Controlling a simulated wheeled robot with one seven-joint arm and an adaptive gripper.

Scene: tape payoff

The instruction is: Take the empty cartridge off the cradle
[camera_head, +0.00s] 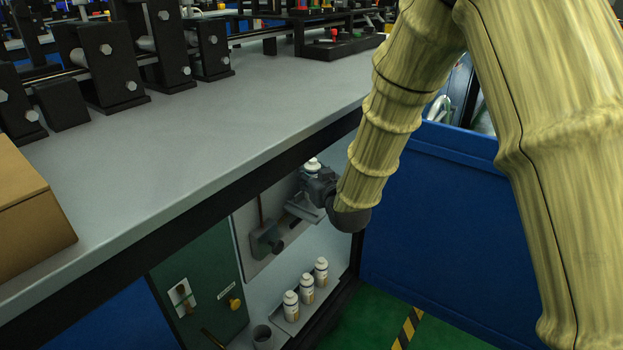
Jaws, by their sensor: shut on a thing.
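My gripper (317,183) is at the end of my sleeved arm, under the table edge in front of the open bay. It is shut on a cartridge with a white top (312,163), which shows just above the jaws. The jaws and wrist hide most of the cartridge's body. A grey bracket that looks like the cradle (299,212) is just below and left of the gripper. I cannot tell whether the cartridge still touches it.
Three white-capped cartridges (306,288) stand in a row on a low ledge below. A dark cup (262,337) stands left of them. A green panel (200,285) is at left, a blue panel (440,220) at right. The grey tabletop (200,130) overhangs the bay.

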